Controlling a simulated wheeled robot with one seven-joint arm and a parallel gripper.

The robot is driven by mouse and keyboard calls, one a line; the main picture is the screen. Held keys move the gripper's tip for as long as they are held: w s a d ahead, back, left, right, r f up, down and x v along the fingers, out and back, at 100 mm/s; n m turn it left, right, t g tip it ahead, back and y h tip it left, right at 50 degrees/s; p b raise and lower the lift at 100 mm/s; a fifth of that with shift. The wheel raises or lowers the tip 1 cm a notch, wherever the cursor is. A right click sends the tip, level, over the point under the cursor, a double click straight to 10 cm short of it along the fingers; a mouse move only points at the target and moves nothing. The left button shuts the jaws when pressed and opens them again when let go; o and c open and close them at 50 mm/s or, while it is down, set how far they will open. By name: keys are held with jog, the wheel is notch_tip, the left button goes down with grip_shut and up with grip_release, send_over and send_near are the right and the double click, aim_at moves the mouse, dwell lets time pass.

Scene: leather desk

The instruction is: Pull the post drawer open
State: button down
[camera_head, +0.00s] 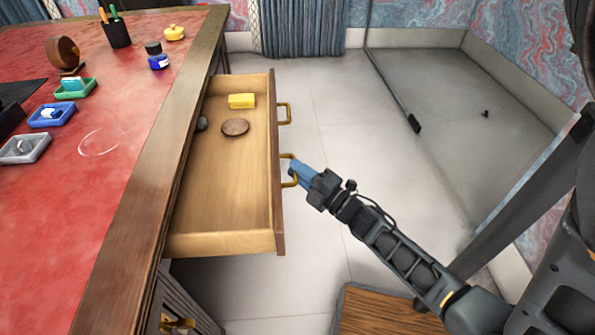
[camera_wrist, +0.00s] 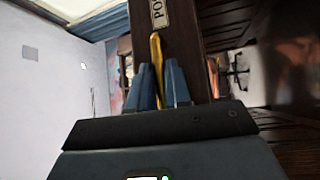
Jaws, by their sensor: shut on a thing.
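The drawer (camera_head: 230,190) stands pulled out from the right side of the desk, its inside open to view. Its front carries two brass handles, a far one (camera_head: 285,113) and a near one (camera_head: 289,182). My gripper (camera_head: 297,172) is shut on the near handle, from outside the drawer front. In the wrist view, the blue fingers (camera_wrist: 160,88) are on both sides of the brass handle (camera_wrist: 156,60). A label (camera_wrist: 158,12) beginning "PO" shows on the dark drawer front above; the rest of it is cut off.
A yellow block (camera_head: 242,101), a brown round disc (camera_head: 235,127) and a dark stone-like piece lie in the drawer. Small trays, bottles and a pen cup (camera_head: 117,33) stand on the red desk top (camera_head: 110,175). A wooden stool-like top (camera_head: 385,312) is at the lower middle.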

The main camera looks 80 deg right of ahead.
jog(key=c, duration=1.1)
grip_release()
jog(key=shift+c, duration=0.2)
jog(key=v, duration=0.7)
jog(key=shift+s+b, duration=0.35)
jog(key=shift+a, duration=0.15)
